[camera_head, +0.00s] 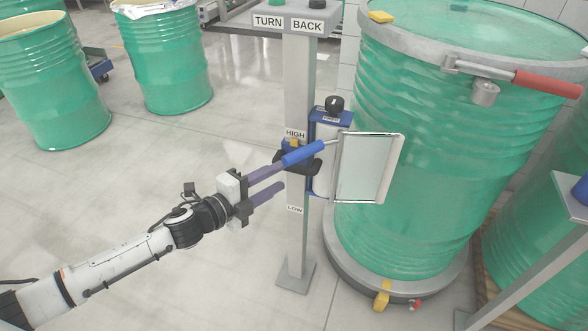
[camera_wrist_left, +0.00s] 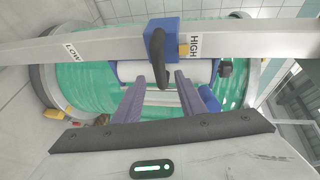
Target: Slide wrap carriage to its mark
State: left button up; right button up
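The wrap carriage is a blue block (camera_head: 292,153) on a grey upright post (camera_head: 297,222), with a black handle (camera_wrist_left: 157,50) on its front and a white film roll (camera_head: 323,172) beside it. A yellow pointer (camera_head: 294,142) on the carriage sits by the HIGH label (camera_head: 295,133); the LOW label (camera_head: 295,210) is lower on the post. My left gripper (camera_head: 282,176) has purple fingers, spread apart in front of the carriage. In the left wrist view the black handle's lower end lies between the open fingertips (camera_wrist_left: 160,78); I cannot tell whether they touch it. My right gripper is not in view.
A large green drum (camera_head: 440,130) stands on a round turntable (camera_head: 400,288) right of the post. Other green drums (camera_head: 165,65) stand back left.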

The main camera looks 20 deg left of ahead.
aim_at(291, 170)
pick_arm(q)
jog(key=x, duration=0.7)
jog(key=shift+w+f+b, duration=0.1)
jog(key=shift+b, duration=0.2)
grip_shut()
